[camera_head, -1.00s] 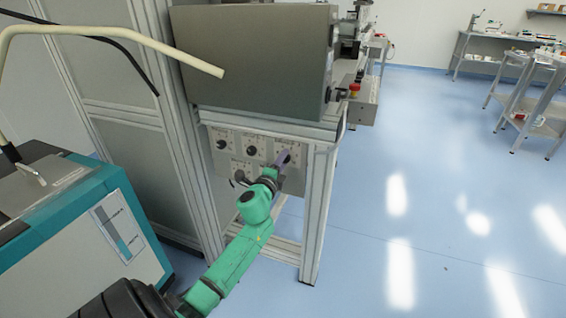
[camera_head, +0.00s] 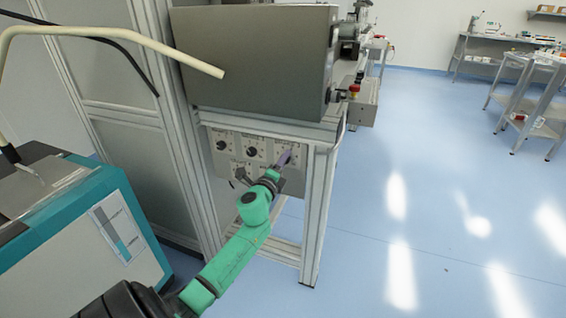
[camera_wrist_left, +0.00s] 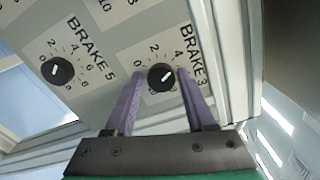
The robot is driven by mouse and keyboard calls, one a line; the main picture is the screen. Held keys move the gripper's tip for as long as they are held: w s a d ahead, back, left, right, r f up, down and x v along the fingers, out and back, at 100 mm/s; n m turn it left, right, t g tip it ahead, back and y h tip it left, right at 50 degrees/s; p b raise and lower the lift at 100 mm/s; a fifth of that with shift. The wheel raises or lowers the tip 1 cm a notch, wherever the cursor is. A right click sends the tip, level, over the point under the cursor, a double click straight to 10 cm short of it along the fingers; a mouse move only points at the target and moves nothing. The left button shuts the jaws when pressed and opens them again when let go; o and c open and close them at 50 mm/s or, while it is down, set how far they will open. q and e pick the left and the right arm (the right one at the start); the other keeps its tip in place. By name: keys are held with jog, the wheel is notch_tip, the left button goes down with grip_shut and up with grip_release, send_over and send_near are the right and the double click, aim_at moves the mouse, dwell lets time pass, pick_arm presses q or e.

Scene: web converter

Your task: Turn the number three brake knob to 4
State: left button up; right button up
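The number three brake knob (camera_wrist_left: 161,76), labelled BRAKE 3, is round and black with a white pointer line. Its line slants up and right, roughly toward the printed 4; the exact reading is hard to tell. My left gripper (camera_wrist_left: 161,74) is open, with one purple finger on each side of the knob. The fingertips are close to its sides; I cannot tell whether they touch. In the head view my left gripper (camera_head: 286,158) is at the upper right of the control panel (camera_head: 238,137) and hides the knob. My right gripper is not in view.
The BRAKE 5 knob (camera_wrist_left: 57,72) is left of the fingers in the wrist view. An aluminium frame post (camera_head: 320,215) stands just right of the panel. A grey box (camera_head: 255,60) overhangs above. A teal-and-grey machine (camera_head: 85,235) stands at left. The floor at right is clear.

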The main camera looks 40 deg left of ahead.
pick_arm(q)
jog(key=shift+o, duration=0.3)
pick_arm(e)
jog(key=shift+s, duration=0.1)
